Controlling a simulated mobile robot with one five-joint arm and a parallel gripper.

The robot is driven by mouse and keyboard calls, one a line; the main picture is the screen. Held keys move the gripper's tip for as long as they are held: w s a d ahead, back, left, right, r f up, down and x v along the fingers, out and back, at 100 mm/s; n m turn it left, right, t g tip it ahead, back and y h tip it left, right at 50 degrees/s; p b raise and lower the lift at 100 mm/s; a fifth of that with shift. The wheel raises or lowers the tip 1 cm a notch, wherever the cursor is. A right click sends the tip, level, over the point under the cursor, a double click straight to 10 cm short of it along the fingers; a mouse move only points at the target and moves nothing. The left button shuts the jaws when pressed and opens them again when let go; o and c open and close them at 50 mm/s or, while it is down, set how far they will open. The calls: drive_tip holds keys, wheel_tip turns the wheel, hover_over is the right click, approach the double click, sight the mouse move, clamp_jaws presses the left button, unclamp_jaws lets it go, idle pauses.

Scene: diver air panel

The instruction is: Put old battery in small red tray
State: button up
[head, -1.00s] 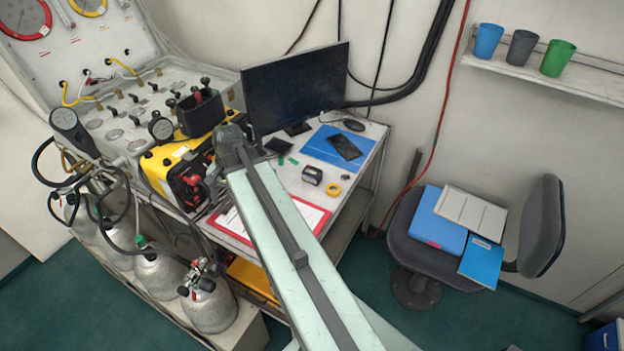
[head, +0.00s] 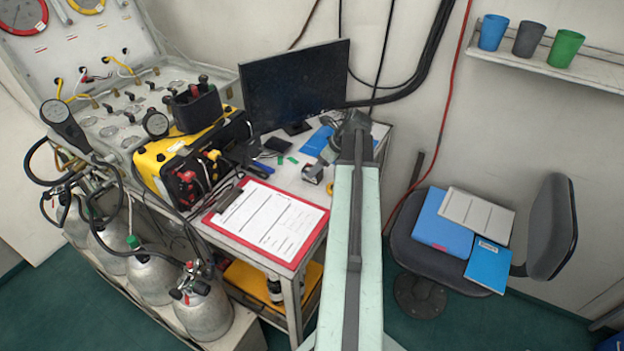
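I cannot make out a thing that is clearly the old battery. A small dark block with a pale face (head: 313,174) lies on the white table. No small red tray can be told in this view. A red clipboard (head: 212,220) with white sheets lies at the table's near end. My gripper (head: 327,160) is over the right part of the table, close to the dark block. Its fingers are small and partly merge with the things behind, so I cannot tell whether they are open or touch the block.
A yellow case (head: 160,172) and a black bin with red-handled tools (head: 196,108) stand left of the monitor (head: 293,85). A yellow tape roll (head: 330,188) lies by the block. A chair with folders (head: 440,222) stands right of the table. Gas cylinders (head: 203,308) stand at left.

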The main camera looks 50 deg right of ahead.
drive_tip(key=b+x, duration=0.4)
drive_tip(key=x, duration=0.1)
drive_tip(key=shift+s+d+f, duration=0.1)
drive_tip(key=shift+d, duration=0.05)
drive_tip(key=shift+f+b, duration=0.15)
drive_tip(key=shift+b, duration=0.2)
drive_tip(key=shift+r, duration=0.2)
clamp_jaws()
